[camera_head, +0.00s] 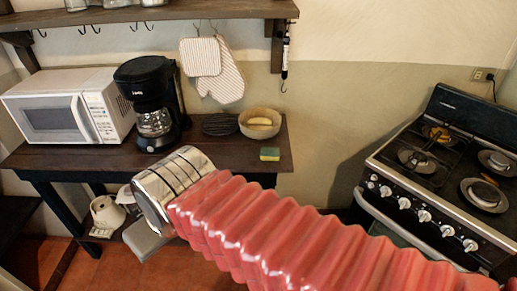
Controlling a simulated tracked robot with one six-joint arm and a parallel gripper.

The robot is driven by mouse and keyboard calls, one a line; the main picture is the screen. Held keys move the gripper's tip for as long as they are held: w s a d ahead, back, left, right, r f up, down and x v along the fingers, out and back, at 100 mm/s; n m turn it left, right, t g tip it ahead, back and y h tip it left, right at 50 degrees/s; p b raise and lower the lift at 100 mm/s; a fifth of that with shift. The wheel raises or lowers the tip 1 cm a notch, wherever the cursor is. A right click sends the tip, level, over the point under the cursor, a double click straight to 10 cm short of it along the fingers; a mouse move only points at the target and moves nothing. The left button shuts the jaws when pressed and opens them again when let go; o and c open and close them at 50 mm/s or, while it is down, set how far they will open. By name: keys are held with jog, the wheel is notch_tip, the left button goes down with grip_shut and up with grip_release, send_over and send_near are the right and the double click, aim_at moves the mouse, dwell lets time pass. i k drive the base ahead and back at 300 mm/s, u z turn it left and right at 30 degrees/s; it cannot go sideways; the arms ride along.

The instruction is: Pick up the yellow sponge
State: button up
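My arm, in a red ribbed sleeve, comes from the lower right and ends in a shiny metal section (172,186) in front of the table's front edge. This end is left of the sponge in the picture and apart from it. The fingers of my gripper cannot be made out, so whether it is open or shut does not show. The sponge is in full view.
A bowl (260,122) stands just behind the sponge, with a dark oval item (220,124) beside it. A coffee maker (152,104) and a white microwave (68,106) stand further left. A shelf (150,12) hangs above. A stove (445,185) is at right.

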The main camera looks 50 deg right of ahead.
aim_at(267, 153)
jog(key=z, duration=0.5)
jog(key=i, duration=0.9)
jog(key=z, duration=0.65)
